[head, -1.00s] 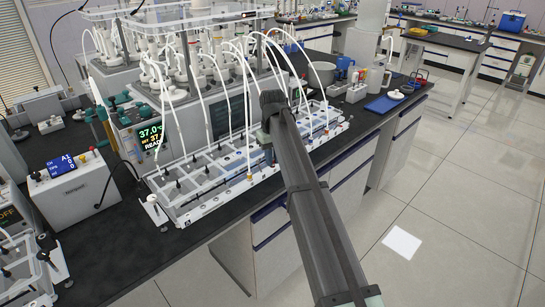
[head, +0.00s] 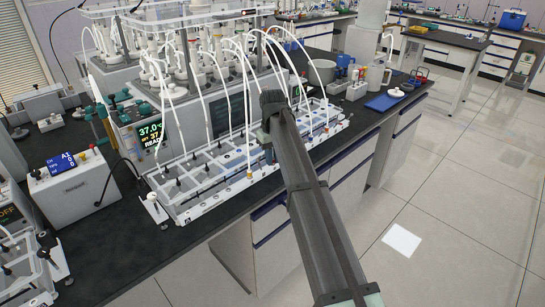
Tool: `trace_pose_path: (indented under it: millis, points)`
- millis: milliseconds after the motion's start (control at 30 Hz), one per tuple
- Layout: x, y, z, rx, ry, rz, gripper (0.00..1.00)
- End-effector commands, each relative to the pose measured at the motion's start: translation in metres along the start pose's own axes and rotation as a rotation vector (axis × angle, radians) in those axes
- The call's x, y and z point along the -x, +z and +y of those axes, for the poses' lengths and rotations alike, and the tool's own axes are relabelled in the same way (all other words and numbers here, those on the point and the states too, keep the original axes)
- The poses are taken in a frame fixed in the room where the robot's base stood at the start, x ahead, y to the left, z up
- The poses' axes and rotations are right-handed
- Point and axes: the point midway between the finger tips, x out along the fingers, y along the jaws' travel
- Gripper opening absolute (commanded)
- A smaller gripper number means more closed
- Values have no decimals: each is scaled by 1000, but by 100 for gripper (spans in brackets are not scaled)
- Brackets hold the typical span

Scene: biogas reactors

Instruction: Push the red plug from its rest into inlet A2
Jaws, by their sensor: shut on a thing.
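My gripper (head: 267,146) is at the far end of my arm, over the front middle of the clear rack. Its fingers are mostly hidden by my wrist. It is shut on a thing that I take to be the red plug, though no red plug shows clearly. The rack (head: 205,208) is a long white and clear frame along the bench's front edge. Several white tubes (head: 208,118) arch down into it with dark ends. A yellowish connector (head: 250,173) sits at its front edge, left of my gripper. I cannot make out inlet A2 or its label.
Behind the rack stands a reactor unit with a lit green screen (head: 151,134) and vessels above. A white box with a blue display (head: 63,165) is at left. A blue tray (head: 384,102) lies to the right. Bare black bench (head: 130,245) lies in front at left.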

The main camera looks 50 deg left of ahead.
Motion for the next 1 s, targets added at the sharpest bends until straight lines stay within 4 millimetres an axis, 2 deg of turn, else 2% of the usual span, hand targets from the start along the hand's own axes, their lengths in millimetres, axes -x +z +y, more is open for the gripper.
trace_pose_path:
  millis: [67,100,367,733,867,1000]
  points:
    - [0,0,0,0,0,0,0]
    - [0,0,0,0,0,0,20]
    - [0,0,0,0,0,0,45]
    - [6,0,0,0,0,1,46]
    - [21,-1,0,0,0,1,46]
    - [48,-1,0,0,1,2,46]
